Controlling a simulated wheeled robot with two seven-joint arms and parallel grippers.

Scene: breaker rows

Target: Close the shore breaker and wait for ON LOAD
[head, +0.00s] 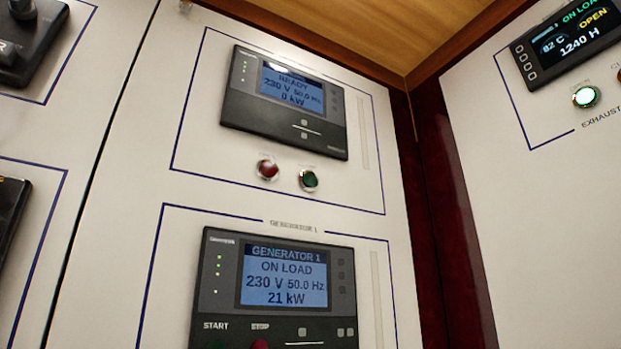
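An upper control unit (285,103) is mounted on the white panel. Its blue screen (292,88) reads READY, 230 V 50.0 Hz, 0 kW; the title line above is too blurred to read, so I cannot tell whether it is the shore unit. Below it are a red button (267,169) and a green button (309,180). The lower unit (215,300) has a screen (284,277) reading GENERATOR 1, ON LOAD, 230 V 50.0 Hz, 21 kW. Neither of my grippers is in view.
On the right-hand panel, a dark display (566,43) reads ON LOAD, OPEN, 82 C, 1240 H, above a lit green button (585,97). Dark units are cut off at the left edge. A dark red corner post (447,225) and wooden ceiling (370,30) bound the panels.

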